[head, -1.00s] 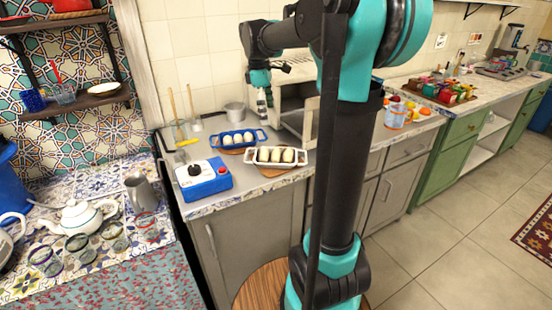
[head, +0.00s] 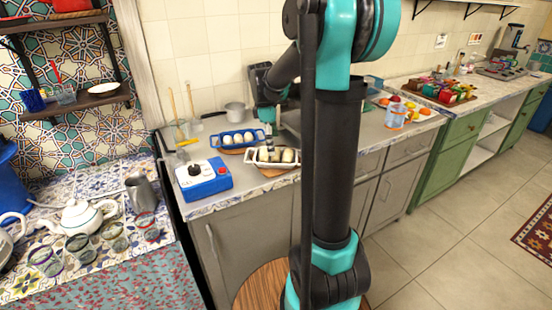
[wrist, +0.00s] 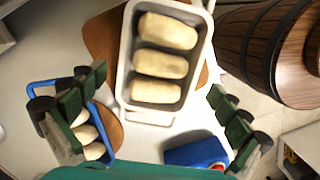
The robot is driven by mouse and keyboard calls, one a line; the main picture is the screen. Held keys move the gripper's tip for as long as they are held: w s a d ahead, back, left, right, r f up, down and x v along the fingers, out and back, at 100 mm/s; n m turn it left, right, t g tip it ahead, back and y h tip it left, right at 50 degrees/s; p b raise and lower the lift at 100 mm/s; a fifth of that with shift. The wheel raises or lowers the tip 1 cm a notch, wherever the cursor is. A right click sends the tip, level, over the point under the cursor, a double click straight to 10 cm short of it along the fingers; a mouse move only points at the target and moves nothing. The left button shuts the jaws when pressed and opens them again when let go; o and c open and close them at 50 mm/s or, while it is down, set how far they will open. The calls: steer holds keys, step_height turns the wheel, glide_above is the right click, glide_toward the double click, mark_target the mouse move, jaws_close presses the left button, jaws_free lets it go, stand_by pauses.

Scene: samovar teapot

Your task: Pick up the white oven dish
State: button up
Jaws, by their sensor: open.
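The white oven dish (head: 280,167) holds several pale oblong dough rolls and sits on a round wooden board on the grey counter. In the wrist view the white dish (wrist: 150,117) is at the upper middle, its near handle toward me. My gripper (wrist: 157,82) is open, one green-padded finger on each side of the picture, with the dish's near end between and beyond them. Nothing is held. In the head view my gripper (head: 268,142) hangs just above the dish; I cannot tell whether it touches.
A blue dish (head: 250,131) with pale rolls stands behind and left of the white one; in the wrist view it lies beside the left finger. A blue box (head: 219,187) with a black knob and red button stands at the front left.

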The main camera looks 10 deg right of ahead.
mark_target(276, 157)
steer(key=shift+s+d+f, duration=0.1)
steer(key=shift+d+f, duration=0.15)
steer(key=shift+f, duration=0.9)
steer(key=shift+s+d+f, duration=0.1)
steer(key=shift+d+f, duration=0.1)
steer(key=shift+f, duration=0.95)
steer(key=c, duration=1.2)
steer(key=shift+r, duration=0.1)
